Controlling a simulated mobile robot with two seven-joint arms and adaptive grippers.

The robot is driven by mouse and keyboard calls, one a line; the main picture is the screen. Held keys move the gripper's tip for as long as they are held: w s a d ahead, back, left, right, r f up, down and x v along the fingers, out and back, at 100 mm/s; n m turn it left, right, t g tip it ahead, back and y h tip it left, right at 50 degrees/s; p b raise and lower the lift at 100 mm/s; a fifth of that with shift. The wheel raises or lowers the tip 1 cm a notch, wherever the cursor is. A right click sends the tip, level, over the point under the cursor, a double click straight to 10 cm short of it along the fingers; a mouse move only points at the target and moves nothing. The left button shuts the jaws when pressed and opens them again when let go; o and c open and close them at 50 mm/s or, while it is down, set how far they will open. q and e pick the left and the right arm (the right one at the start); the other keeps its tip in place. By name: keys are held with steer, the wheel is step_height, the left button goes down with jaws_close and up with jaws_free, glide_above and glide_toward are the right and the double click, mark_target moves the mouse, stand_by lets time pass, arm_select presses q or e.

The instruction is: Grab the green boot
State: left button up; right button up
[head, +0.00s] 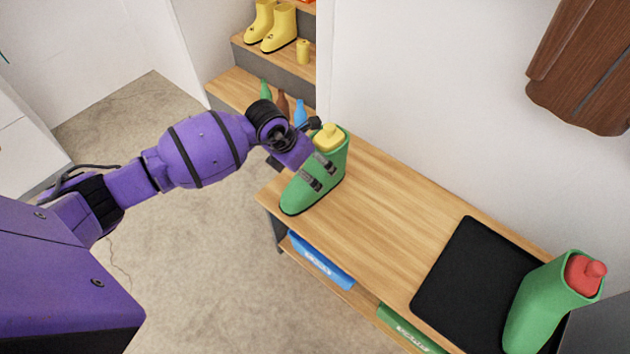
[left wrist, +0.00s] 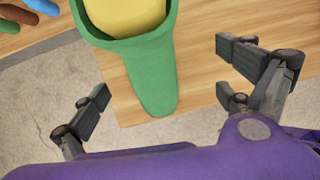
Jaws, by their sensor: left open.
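A green boot (head: 309,193) stands upright on the near-left end of the wooden bench, with a yellow item (head: 328,138) in its opening. My left gripper (head: 297,170) is open at this boot, its dark fingers over and beside the boot's upper part. In the left wrist view the green boot (left wrist: 147,75) shows between the spread fingers of the left gripper (left wrist: 165,88), with visible gaps on both sides. A second green boot (head: 536,303) with a red item (head: 585,273) in its top stands at the lower right. My right gripper is not in view.
The wooden bench (head: 385,215) has clear top between the boots and a black mat (head: 473,275). Yellow boots (head: 272,25) and bottles (head: 283,103) stand on the stepped shelf behind. A white wall borders the bench; a brown garment (head: 585,70) hangs there.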

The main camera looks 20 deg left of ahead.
mark_target(312, 170)
arm_select(q)
steer(key=shift+w+a+y, duration=0.3)
steer(key=shift+w+a, duration=0.2)
steer(key=shift+a, duration=0.05)
steer(key=shift+w+f, duration=0.2)
steer(key=shift+f, duration=0.2)
steer(key=x, duration=0.6)
steer(key=shift+w+d+f+b, duration=0.15)
steer(key=shift+w+f+b, duration=0.05)
steer(key=shift+b, duration=0.2)
steer(key=shift+r, duration=0.1)
steer(key=c, duration=1.6)
